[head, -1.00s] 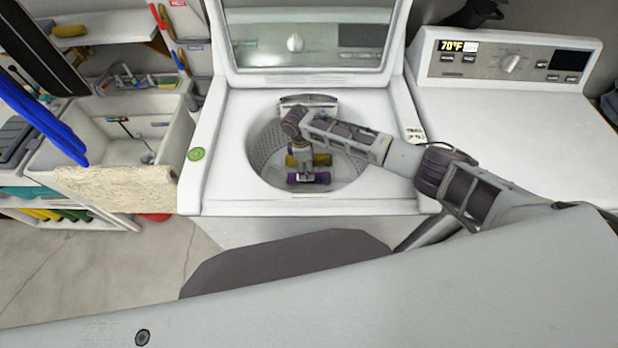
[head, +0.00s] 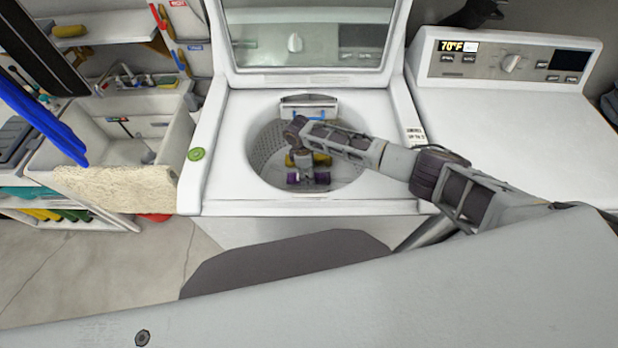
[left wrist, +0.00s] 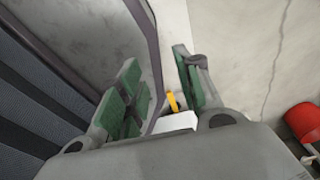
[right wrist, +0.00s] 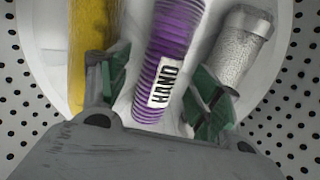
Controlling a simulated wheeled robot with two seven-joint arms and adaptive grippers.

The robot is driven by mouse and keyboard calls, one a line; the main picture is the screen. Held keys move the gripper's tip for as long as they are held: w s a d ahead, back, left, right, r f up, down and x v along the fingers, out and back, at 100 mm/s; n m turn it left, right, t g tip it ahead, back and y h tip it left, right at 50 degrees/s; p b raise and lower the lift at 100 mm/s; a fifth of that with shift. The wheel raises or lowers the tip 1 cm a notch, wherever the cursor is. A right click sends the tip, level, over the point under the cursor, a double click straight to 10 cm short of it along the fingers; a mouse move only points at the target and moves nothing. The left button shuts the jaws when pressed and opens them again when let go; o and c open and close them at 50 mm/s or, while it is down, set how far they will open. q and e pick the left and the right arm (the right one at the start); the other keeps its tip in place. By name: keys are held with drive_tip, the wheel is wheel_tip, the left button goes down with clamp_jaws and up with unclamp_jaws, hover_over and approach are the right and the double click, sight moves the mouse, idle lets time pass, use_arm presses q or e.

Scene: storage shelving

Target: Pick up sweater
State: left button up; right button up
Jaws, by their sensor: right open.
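Several rolled items lie inside the open washer drum: a purple ribbed roll (head: 322,178) with a white label, a yellow roll (head: 321,159) and a grey speckled roll (right wrist: 243,48). I cannot tell which of them, if any, is the sweater. My right gripper (right wrist: 162,90) is open. In the right wrist view the purple roll (right wrist: 172,40) lies between its two green-padded fingers, with the yellow roll (right wrist: 90,35) to the left and the grey one to the right. My left gripper (left wrist: 160,88) is open and empty, away from the washer.
The round drum wall (head: 262,150) surrounds my right gripper closely. The raised lid (head: 310,45) stands behind it. A dryer (head: 510,110) is on the right. A sink (head: 90,120) with a beige cloth (head: 120,188) over its front is on the left. A red object (left wrist: 304,122) is on the floor.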

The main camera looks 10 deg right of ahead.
drive_tip(key=shift+d+f, duration=0.15)
drive_tip(key=shift+f, duration=1.25)
drive_tip(key=c, duration=1)
drive_tip(key=shift+r, duration=0.2)
drive_tip(key=shift+r, duration=4.85)
